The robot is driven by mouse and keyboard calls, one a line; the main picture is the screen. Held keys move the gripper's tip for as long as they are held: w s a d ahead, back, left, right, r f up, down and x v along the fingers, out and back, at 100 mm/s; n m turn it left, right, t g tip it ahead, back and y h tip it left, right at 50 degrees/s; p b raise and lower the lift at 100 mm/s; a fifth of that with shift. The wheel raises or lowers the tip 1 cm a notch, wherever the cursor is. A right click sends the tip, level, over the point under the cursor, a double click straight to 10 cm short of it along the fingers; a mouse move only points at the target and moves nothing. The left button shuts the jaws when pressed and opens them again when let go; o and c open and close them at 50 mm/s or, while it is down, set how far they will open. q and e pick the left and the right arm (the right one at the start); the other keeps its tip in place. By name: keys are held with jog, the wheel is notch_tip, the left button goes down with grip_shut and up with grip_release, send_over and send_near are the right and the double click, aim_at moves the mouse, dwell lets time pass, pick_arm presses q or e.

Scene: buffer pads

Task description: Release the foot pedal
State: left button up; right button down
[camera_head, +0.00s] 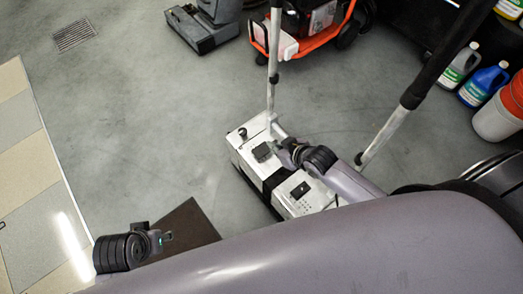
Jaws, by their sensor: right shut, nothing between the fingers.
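A white machine base (303,206) with two upright handle poles stands on the floor near the middle. A black pad (262,152) and a second black pad (300,189) lie on its top; I cannot tell which one is the foot pedal. My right gripper (279,147) is shut and empty, low over the machine's top, just right of the first pad. I cannot tell if it touches anything. A dark ringed wrist with a small teal light, which I take for my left gripper (150,240), shows at the lower left, apart from the machine; its fingers are unclear.
A grey floor machine (200,27) and an orange-framed machine (310,38) stand at the back. Bottles (483,84) and a red and white bucket (500,115) are at the right. A brown mat (190,228) lies left of the base. Floor at the left is clear.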

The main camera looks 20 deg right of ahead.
pick_arm(q)
jog(key=shift+r, duration=0.15)
pick_arm(e)
jog(key=shift+w+f, duration=0.1)
jog(key=b, duration=0.4)
send_over(261, 153)
jog(key=s, duration=0.1)
jog(key=f, duration=0.6)
jog(key=shift+d, duration=0.35)
jog(key=shift+b+x, duration=0.3)
jog(key=shift+x, duration=0.65)
notch_tip(261, 153, down, 3)
jog(key=shift+s+f+b, duration=0.1)
jog(key=shift+b, duration=0.65)
pick_arm(q)
jog(key=w+d+r+t+h, duration=0.2)
jog(key=w+d+r+t, duration=0.2)
jog(key=w+r+t, duration=0.3)
jog(key=shift+w+r+t, duration=0.4)
jog(key=shift+w+r, duration=0.55)
jog(key=shift+w, duration=1.15)
pick_arm(e)
jog(key=shift+f, duration=0.15)
